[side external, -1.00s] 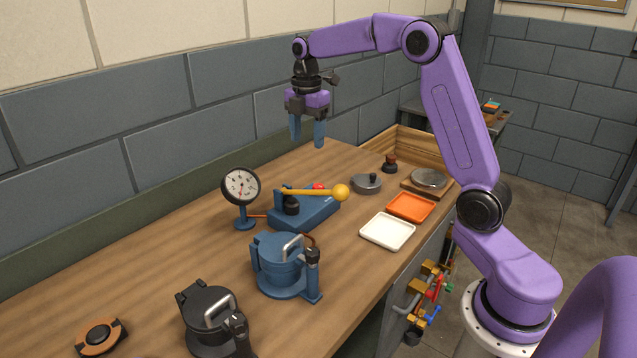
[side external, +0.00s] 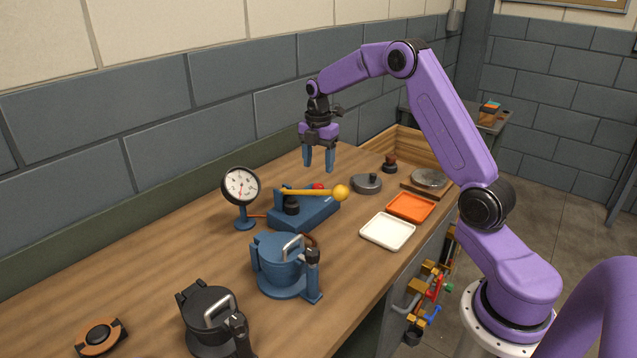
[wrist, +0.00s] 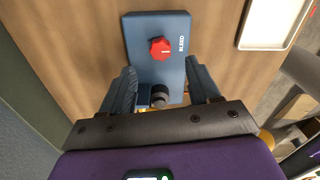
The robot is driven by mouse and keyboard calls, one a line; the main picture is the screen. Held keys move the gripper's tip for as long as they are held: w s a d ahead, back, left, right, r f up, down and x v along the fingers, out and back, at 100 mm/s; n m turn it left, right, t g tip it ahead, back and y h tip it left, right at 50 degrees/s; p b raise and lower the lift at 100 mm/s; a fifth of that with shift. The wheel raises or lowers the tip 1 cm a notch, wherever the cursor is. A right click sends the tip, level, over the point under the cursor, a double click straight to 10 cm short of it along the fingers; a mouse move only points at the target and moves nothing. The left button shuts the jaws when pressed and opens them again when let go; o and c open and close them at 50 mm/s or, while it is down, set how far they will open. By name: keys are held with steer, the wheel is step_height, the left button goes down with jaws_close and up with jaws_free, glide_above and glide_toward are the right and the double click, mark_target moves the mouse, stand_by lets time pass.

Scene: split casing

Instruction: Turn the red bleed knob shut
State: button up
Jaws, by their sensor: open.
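The red bleed knob (wrist: 161,48) sits on a blue pump block (wrist: 140,25) beside the word BLEED in the wrist view. In the side view only part of the knob (side external: 318,187) shows, behind the yellow pump lever (side external: 312,192). The lever runs above the blue block (side external: 308,215) and ends in a yellow ball. My gripper (side external: 319,168) is open and empty, pointing down above the block's far end. In the wrist view its two blue fingers (wrist: 160,84) stand apart, with the knob ahead of and between them. I see no contact with the knob.
A pressure gauge (side external: 241,186) stands left of the block. A blue lidded pot (side external: 281,265) stands in front of it, a dark one (side external: 212,320) nearer. White (side external: 388,231) and orange (side external: 411,207) trays and a grey lid (side external: 366,183) lie to the right.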

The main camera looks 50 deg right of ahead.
mark_target(319, 185)
step_height(319, 185, down, 7)
steer(key=shift+f, duration=0.1)
stand_by(0.4)
steer(key=c, duration=1)
